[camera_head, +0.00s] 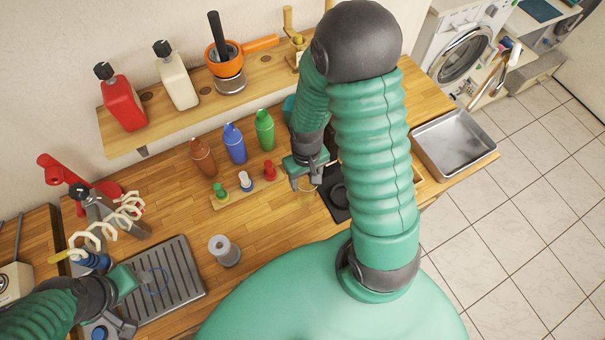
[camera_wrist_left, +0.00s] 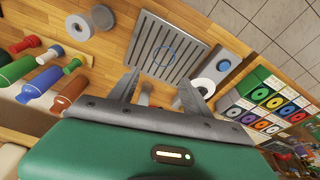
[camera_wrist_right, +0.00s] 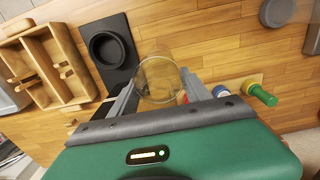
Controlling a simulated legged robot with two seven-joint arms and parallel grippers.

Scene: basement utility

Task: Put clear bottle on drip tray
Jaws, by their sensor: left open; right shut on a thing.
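The clear bottle (camera_wrist_right: 158,80) is see-through with a round rim. My right gripper (camera_wrist_right: 160,92) is shut on it in the right wrist view. In the head view my right gripper (camera_head: 304,178) is above the counter's middle, and the bottle (camera_head: 307,187) shows only faintly below it. The drip tray (camera_head: 180,280) is a grey slatted plate at the counter's front left, with a thin blue ring marked on it. It also shows in the left wrist view (camera_wrist_left: 150,42). My left gripper (camera_wrist_left: 158,92) is open and empty near the tray's left end.
A grey spool (camera_head: 224,250) stands right of the tray. A black mat (camera_wrist_right: 118,65) and wooden crate (camera_wrist_right: 48,75) are near my right gripper. A white-pegged rack (camera_head: 110,220) stands behind the tray.

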